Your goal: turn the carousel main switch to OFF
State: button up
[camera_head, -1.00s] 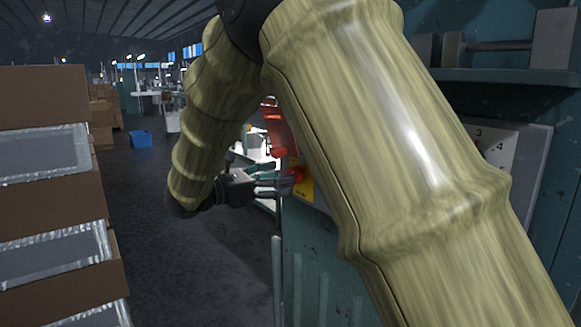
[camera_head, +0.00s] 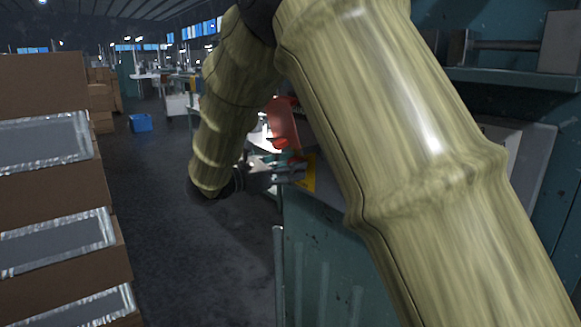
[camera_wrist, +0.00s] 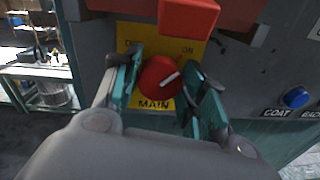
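The main switch is a round red knob (camera_wrist: 160,76) on a yellow plate (camera_wrist: 152,38) lettered "MAIN" below and "ON" at upper right; the left lettering is partly hidden. In the head view my gripper (camera_head: 290,169) is at the yellow plate (camera_head: 309,174), and the knob is mostly hidden.
A red part (camera_wrist: 188,16) juts out just above the knob. A blue "COAT" button (camera_wrist: 296,97) lies to the right on the grey panel. Stacked cardboard boxes (camera_head: 45,90) stand at the left. Open floor (camera_head: 160,200) lies between them and the machine.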

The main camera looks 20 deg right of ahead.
jog(key=shift+f+b, duration=0.15)
jog(key=shift+b, duration=0.25)
jog(key=n+t+b, duration=0.1)
jog(key=n+b, duration=0.8)
jog(key=n, duration=0.9)
jog(key=shift+f, duration=0.15)
jog(key=shift+n, duration=0.4)
jog(key=o, duration=1)
jog(key=shift+a, duration=0.1)
